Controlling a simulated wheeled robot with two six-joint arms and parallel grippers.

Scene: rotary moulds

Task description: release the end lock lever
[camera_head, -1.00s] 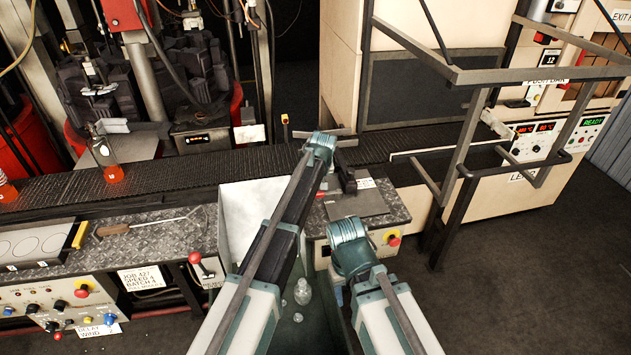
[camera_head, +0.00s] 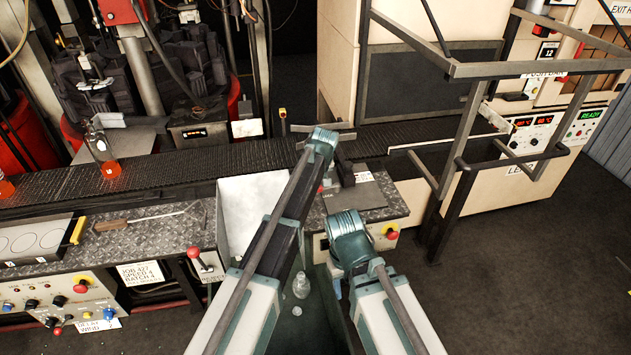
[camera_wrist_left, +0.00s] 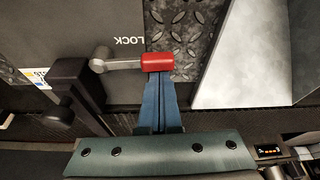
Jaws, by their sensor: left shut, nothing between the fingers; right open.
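The end lock lever (camera_wrist_left: 118,64) is a grey arm with a red grip (camera_wrist_left: 158,62), beside the letters LOCK in the left wrist view. My left gripper (camera_wrist_left: 162,80) is shut and empty. Its blue fingertips reach the red grip's underside in the picture; contact cannot be told. In the head view the dark lock plate (camera_head: 362,196) lies right of my left wrist, and my left arm hides the left fingers and most of the lever. My right gripper (camera_head: 337,285) hangs low beside my right arm, open, its fingers mostly hidden.
A white chute (camera_head: 240,205) stands left of the lock plate. The dark conveyor (camera_head: 180,178) runs behind, carrying an orange-based bottle (camera_head: 104,160). A red emergency button (camera_head: 391,233) is right of my right arm.

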